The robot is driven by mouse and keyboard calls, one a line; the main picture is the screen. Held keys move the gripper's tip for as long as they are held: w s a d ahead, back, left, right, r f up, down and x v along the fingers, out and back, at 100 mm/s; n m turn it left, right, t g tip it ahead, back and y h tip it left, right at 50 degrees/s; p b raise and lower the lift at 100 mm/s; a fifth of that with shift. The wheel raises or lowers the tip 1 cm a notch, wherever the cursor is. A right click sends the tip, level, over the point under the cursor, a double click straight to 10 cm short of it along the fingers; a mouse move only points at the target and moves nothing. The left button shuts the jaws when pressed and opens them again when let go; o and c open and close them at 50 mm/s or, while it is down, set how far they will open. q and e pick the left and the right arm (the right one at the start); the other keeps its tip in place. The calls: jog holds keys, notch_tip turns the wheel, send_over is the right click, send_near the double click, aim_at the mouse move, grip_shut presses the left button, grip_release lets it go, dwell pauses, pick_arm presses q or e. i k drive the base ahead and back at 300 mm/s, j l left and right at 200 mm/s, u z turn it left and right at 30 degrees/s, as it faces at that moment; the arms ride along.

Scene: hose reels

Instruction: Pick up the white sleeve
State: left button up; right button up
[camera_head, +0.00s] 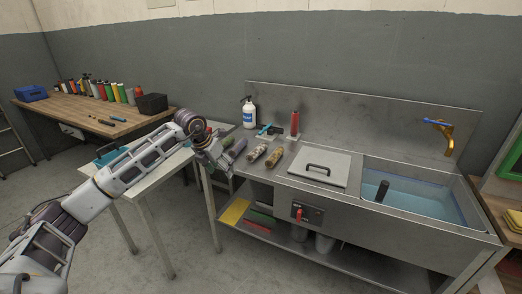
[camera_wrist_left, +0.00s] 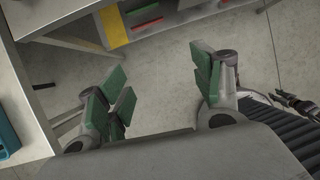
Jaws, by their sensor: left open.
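My left gripper (camera_head: 222,157) is at the end of the arm from the left, beside the left end of the steel sink counter in the head view. In the left wrist view the gripper (camera_wrist_left: 162,92) has its green-padded fingers wide apart, with only floor between them. I cannot make out a white sleeve for certain. Two pale, brown-marked rolls, a left one (camera_head: 257,153) and a right one (camera_head: 274,157), lie on the counter just right of the gripper. A dark purplish cylinder (camera_head: 239,147) lies closer to it.
A white bottle (camera_head: 249,113) and a red bottle (camera_head: 295,123) stand at the counter's back. A grey lid (camera_head: 320,168) with a black handle lies left of the water-filled basin (camera_head: 415,197). A light side table (camera_head: 142,171) stands left of the counter, with a gap between.

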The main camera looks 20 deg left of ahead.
aim_at(258, 151)
jog(key=i, duration=1)
